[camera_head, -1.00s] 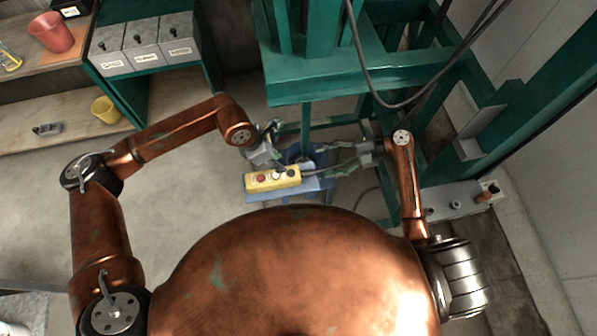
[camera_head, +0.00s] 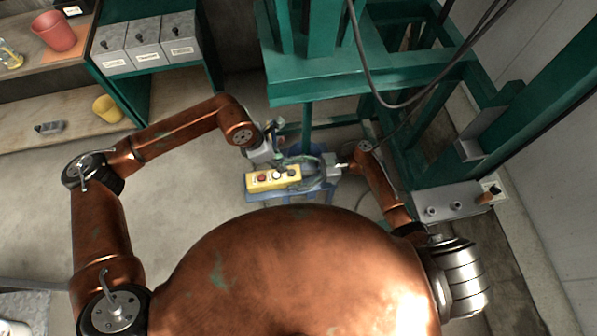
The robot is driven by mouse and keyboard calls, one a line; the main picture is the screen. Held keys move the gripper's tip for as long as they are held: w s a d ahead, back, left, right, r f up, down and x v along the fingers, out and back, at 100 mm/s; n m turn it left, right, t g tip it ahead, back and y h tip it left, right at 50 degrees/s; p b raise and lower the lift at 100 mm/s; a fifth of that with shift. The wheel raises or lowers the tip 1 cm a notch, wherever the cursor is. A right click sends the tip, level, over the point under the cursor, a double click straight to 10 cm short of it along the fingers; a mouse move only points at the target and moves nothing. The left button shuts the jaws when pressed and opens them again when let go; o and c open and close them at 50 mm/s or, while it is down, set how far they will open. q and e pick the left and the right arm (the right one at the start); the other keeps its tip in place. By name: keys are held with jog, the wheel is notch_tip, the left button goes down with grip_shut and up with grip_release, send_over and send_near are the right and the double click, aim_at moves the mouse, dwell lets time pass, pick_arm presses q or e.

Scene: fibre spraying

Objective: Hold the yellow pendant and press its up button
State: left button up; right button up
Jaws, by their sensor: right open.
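The yellow pendant (camera_head: 262,183) lies lengthwise, tilted slightly, above or on a blue surface (camera_head: 258,197) just beyond my body. Its face shows a red, a white and a dark button in a row; I cannot read their marks. My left gripper (camera_head: 268,157) is at the pendant's far side, close against it. Its fingertips are partly hidden, so I cannot tell whether it grips the pendant. My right gripper (camera_head: 306,172) is open. It points left at the pendant's right end, close to the dark button; I cannot tell if it touches.
A green steel frame (camera_head: 345,78) stands right behind the pendant, with a dark cable (camera_head: 370,85) hanging from it. A grey box (camera_head: 447,201) is at the right. Left floor is clear.

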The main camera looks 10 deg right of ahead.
aim_at(278, 175)
jog(key=shift+a, duration=2.45)
jog(key=shift+c, duration=0.6)
jog(key=c, duration=1.4)
pick_arm(q)
grip_shut()
pick_arm(e)
jog(key=shift+c, duration=0.4)
